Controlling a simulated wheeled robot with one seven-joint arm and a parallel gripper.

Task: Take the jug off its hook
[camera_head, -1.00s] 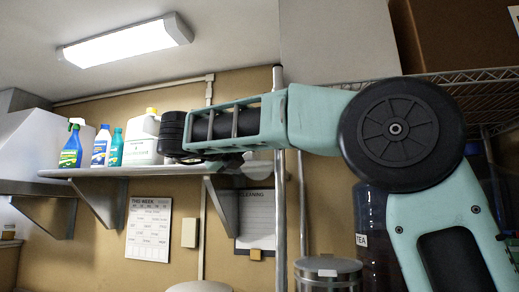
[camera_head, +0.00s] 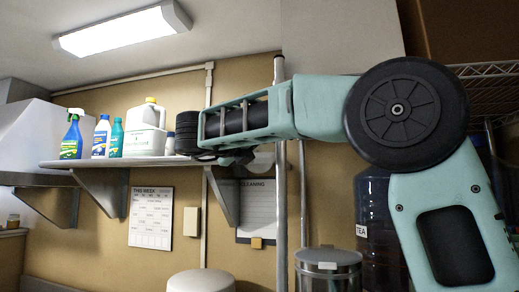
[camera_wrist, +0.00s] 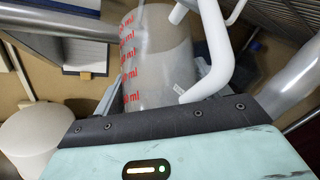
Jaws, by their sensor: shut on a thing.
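The jug (camera_wrist: 160,60) is a clear measuring jug with red ml marks and a white handle (camera_wrist: 212,50). It fills the upper middle of the wrist view. My gripper (camera_wrist: 158,85) is shut on the jug, with a grey finger showing on each side of its body. In the head view my gripper (camera_head: 236,157) is beside the right end of the wall shelf, and only a pale, see-through part of the jug (camera_head: 264,160) shows behind it. I cannot make out the hook, or whether the jug still touches it.
A wall shelf (camera_head: 130,163) holds spray and cleaner bottles (camera_head: 102,137) and a white container (camera_head: 146,130) close left of my wrist. A vertical metal pole (camera_head: 281,210) stands close right of my gripper. A steel bin (camera_head: 328,270) and a white lid (camera_head: 200,281) are below.

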